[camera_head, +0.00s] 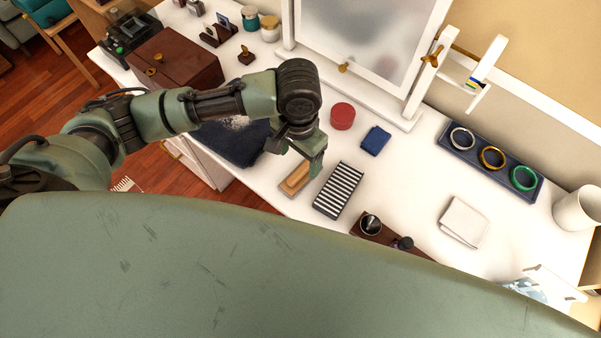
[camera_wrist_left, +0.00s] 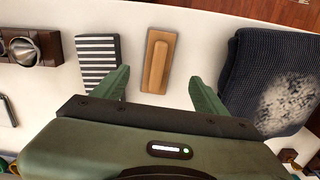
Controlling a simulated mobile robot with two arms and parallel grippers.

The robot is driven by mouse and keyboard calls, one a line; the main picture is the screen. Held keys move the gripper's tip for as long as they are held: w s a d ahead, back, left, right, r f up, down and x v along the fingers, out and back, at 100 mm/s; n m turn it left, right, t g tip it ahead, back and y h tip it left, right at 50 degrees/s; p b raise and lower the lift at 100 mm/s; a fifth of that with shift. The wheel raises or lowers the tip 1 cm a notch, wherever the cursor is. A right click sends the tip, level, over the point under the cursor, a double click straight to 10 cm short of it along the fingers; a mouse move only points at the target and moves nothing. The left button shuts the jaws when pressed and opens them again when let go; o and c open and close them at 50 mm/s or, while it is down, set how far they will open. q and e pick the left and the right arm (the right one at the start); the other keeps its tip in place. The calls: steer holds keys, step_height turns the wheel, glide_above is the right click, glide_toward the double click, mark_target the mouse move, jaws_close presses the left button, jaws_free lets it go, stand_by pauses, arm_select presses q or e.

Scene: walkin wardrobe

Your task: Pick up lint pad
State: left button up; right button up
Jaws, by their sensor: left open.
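The lint pad looks to be the tan wooden block with a raised grip (camera_head: 294,180), lying flat on the white table beside the striped box. In the left wrist view the lint pad (camera_wrist_left: 158,62) lies ahead, between the lines of my two fingers. My left gripper (camera_head: 297,155) is open and empty above the table, close to the pad. Its fingers (camera_wrist_left: 160,92) show on either side of the pad's near end; I cannot tell the exact height gap. My right gripper is not in view.
A black-and-white striped box (camera_head: 338,190) stands close on one side of the pad. A dark navy folded cloth with white specks (camera_wrist_left: 278,85) lies on the other. A red round box (camera_head: 342,116), small blue cloth (camera_head: 376,140) and mirror (camera_head: 372,35) are farther back.

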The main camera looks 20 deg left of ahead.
mark_target(299, 171)
arm_select(q)
step_height(299, 171, down, 7)
steer(key=shift+s+d+f+p, duration=0.1)
steer(key=shift+s+p, duration=0.05)
steer(key=shift+p, duration=0.15)
steer(key=c, duration=1.5)
step_height(299, 171, up, 20)
steer(key=shift+r, duration=0.1)
